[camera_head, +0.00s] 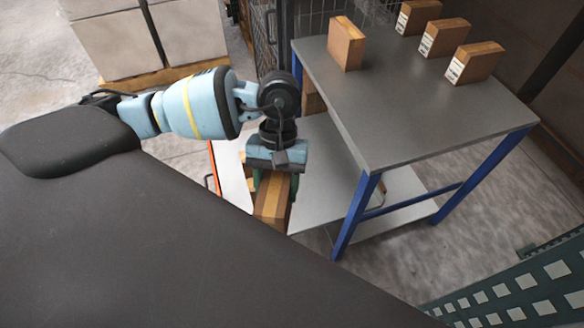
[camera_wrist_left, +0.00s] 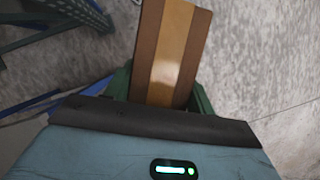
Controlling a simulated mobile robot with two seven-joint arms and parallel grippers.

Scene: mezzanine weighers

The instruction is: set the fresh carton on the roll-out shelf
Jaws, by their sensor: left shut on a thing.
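My left gripper (camera_head: 274,184) is shut on a brown carton with a lighter tape stripe (camera_head: 271,208). The carton also shows in the left wrist view (camera_wrist_left: 172,50), between the green fingers. In the head view it hangs over or beside the front edge of the pale roll-out shelf (camera_head: 322,172), which sticks out from under the grey table. I cannot tell whether the carton touches the shelf. My arm and gripper hide part of the shelf. My right gripper is not in view.
The grey table (camera_head: 400,110) on blue legs stands to the right. A single carton (camera_head: 346,45) and a group of labelled cartons (camera_head: 472,64) stand on it. Another carton (camera_head: 312,98) shows under the table. A wire cage (camera_head: 315,20) stands behind. Large boxes (camera_head: 110,40) sit on a pallet.

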